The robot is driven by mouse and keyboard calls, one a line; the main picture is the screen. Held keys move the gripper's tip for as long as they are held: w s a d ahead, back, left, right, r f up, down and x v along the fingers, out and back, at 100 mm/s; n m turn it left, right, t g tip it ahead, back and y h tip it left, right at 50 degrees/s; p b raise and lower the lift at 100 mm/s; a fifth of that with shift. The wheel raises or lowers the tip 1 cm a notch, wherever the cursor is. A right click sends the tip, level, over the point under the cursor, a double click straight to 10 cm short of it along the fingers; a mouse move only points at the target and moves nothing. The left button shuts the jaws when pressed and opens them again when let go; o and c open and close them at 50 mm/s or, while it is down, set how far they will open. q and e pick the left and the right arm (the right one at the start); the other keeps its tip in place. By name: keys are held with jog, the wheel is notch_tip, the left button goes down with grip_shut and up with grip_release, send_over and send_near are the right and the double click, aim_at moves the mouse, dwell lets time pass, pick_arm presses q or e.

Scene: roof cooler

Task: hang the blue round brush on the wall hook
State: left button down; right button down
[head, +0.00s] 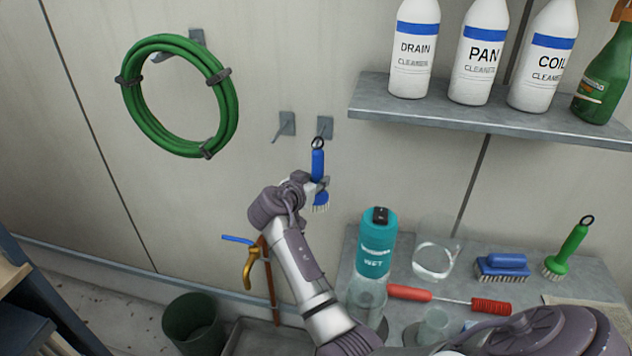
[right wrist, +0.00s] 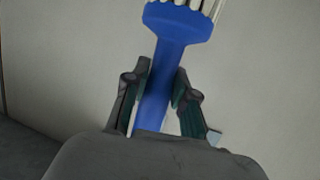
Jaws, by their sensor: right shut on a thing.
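The blue round brush (head: 318,163) is in my right gripper (head: 319,183), upright, with its ring up and bristles down. In the right wrist view, the right gripper (right wrist: 163,92) has a finger on each side of the handle of the brush (right wrist: 180,26). One wall hook (head: 325,127) is just above the brush's ring in the head view; I cannot tell whether they touch. A second wall hook (head: 286,123), empty, is to its left. My left gripper is not in view.
A green hose coil (head: 232,120) hangs at the left. A shelf (head: 480,118) with several bottles is at upper right. Below, a grey bench (head: 515,247) holds a teal bottle (head: 376,245), a glass jar (head: 435,262) and other brushes. A dark bin (head: 192,322) stands at lower left.

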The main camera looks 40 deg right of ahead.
jog(key=c, duration=1)
grip_release()
jog(key=shift+o, duration=0.7)
jog(key=v, duration=0.7)
jog(key=shift+a, duration=0.2)
jog(key=shift+s+r, duration=0.1)
jog(key=shift+s, duration=0.05)
